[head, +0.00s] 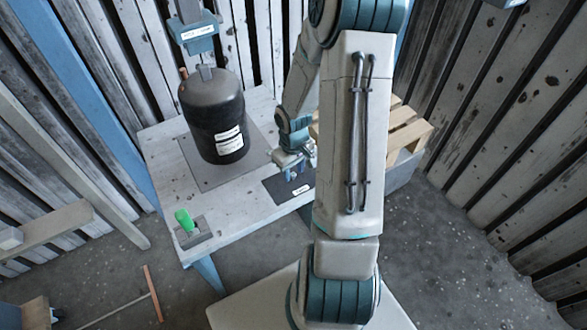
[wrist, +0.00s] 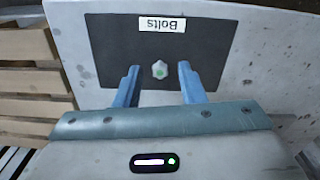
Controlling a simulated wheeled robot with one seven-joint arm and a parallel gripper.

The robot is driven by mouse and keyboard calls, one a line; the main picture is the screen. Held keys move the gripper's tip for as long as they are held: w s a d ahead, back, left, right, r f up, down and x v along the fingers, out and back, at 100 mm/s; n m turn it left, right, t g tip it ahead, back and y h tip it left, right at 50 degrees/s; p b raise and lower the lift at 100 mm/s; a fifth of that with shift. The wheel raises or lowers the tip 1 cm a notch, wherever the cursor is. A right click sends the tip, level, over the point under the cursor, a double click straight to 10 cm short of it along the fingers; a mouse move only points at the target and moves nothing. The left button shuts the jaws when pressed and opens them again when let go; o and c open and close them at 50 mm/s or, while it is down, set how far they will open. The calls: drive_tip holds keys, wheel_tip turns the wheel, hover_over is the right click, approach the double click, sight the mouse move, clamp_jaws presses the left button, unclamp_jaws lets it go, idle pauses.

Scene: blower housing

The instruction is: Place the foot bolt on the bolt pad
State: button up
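The foot bolt (wrist: 160,70), a small pale piece with a greenish middle, shows over the dark bolt pad (wrist: 112,50) in the wrist view. The pad bears a white "Bolts" label, upside down there. My gripper (wrist: 158,68) is open. Its two blue fingers stand either side of the bolt, with a visible gap on each side. In the head view my gripper (head: 291,168) is low over the pad (head: 283,191) at the table's front right. The bolt cannot be made out there. Whether it rests fully on the pad is hard to tell.
A black cylindrical housing (head: 212,112) stands on a grey plate (head: 200,180) on the table (head: 165,155). A wooden pallet or crate (head: 407,133) is to the right.

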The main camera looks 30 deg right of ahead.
wheel_tip(320, 180, up, 11)
drive_tip(key=p, duration=0.4)
wheel_tip(320, 180, up, 10)
drive_tip(key=h, duration=0.1)
hover_over(293, 174)
drive_tip(key=s+a, duration=0.5)
drive_tip(key=a, duration=0.1)
drive_tip(key=s+a+r+m+t+y, duration=0.1)
drive_tip(key=s+a+r+m, duration=0.1)
drive_tip(key=s+a+r, duration=0.3)
drive_tip(key=shift+s+a+r+t, duration=0.35)
drive_tip(key=shift+s+r, duration=0.2)
drive_tip(key=shift+s, duration=0.55)
drive_tip(key=shift+w, duration=0.1)
